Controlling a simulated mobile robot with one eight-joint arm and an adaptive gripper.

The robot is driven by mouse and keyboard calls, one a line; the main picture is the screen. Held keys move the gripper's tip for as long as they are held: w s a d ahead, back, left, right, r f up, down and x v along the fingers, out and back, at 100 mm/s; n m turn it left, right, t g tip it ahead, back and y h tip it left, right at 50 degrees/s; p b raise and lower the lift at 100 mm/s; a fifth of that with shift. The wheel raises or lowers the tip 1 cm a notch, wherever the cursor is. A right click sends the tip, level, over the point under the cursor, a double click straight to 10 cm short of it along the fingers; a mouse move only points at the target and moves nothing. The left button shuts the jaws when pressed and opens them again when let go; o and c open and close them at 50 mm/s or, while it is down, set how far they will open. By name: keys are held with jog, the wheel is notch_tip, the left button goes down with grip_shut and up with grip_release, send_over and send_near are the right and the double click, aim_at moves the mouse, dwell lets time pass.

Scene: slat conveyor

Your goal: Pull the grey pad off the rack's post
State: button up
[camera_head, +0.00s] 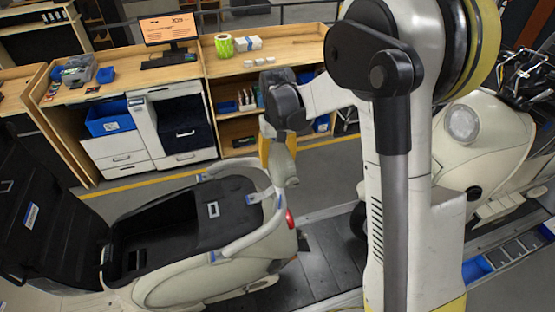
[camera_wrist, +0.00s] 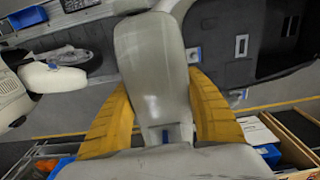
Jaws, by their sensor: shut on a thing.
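The grey pad (camera_wrist: 152,70) is a long, rounded piece filling the middle of the wrist view. The yellow fingers of my gripper (camera_wrist: 160,95) stand on both sides of it, shut on it. In the head view my gripper (camera_head: 268,150) is above the scooter's tail, with the pad (camera_head: 284,166) hanging below it, slightly tilted. The rack (camera_head: 257,222) is a pale tube frame around the scooter's rear. The pad's lower end is near the rack; its post is hidden, so I cannot tell whether they touch.
The scooter's open black compartment (camera_head: 150,248) lies left of the gripper. Behind stand wooden workbenches (camera_head: 270,55) with a monitor (camera_head: 168,28), blue bins (camera_head: 110,120) and a white cabinet (camera_head: 115,150). The grey floor between bench and scooter is clear.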

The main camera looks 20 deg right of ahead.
jog(key=shift+d+r+p, duration=0.1)
jog(key=shift+r+p, duration=0.25)
jog(key=shift+r, duration=0.55)
jog(key=shift+d+r+p, duration=0.15)
jog(key=shift+r+p, duration=0.85)
jog(key=shift+r, duration=0.9)
jog(key=shift+d+r+p, duration=0.2)
jog(key=shift+r+p, duration=0.8)
jog(key=shift+r, duration=0.95)
jog(key=shift+d+r+p, duration=0.15)
jog(key=shift+r+p, duration=0.85)
jog(key=shift+r, duration=0.9)
